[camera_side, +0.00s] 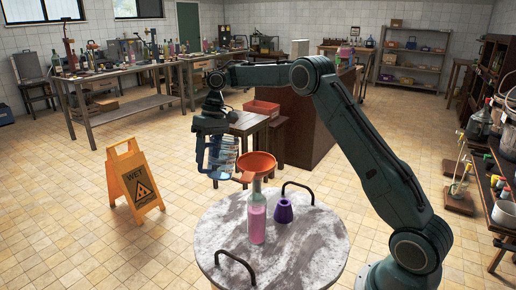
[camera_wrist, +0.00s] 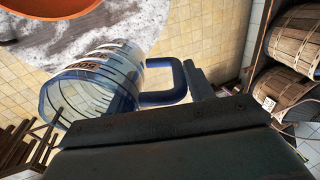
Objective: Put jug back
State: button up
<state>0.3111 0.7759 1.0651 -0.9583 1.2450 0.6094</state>
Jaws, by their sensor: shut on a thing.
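The jug (camera_side: 220,153) is clear with blue edges and dark measuring marks. In the side view it hangs tilted below my gripper (camera_side: 210,122), left of the orange funnel (camera_side: 258,161) and above the floor. In the wrist view the jug (camera_wrist: 92,88) lies on its side, with its blue handle (camera_wrist: 165,98) reaching to my gripper (camera_wrist: 203,86). My gripper is shut on the jug's handle; the fingertips are partly hidden. The jug looks empty. The funnel sits in the neck of a glass bottle (camera_side: 257,218) with pink liquid.
The bottle and a small purple cone-shaped piece (camera_side: 284,211) stand on a round marble top (camera_side: 300,255) with two black handles. A yellow wet-floor sign (camera_side: 135,182) stands at the left. Open floor lies left.

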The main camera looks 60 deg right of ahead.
aim_at(211, 150)
jog(key=shift+w, duration=0.1)
jog(key=shift+w+d+f+m+h, duration=0.4)
jog(key=shift+w+d+m+h, duration=0.1)
jog(key=shift+w+d+m, duration=0.2)
jog(key=shift+w+d+f+m+h, duration=0.3)
jog(key=shift+w+d+h, duration=0.1)
jog(key=shift+d+h, duration=0.1)
jog(key=shift+d+f+m+h, duration=0.1)
jog(key=shift+d+m+h, duration=0.25)
jog(key=shift+d, duration=0.25)
jog(key=shift+s+d+m+h, duration=0.15)
jog(key=shift+d+m+h, duration=0.2)
jog(key=shift+d+m, duration=0.2)
jog(key=shift+f, duration=0.1)
notch_tip(211, 150, down, 16)
jog(key=shift+r, duration=0.2)
jog(key=shift+f, duration=0.1)
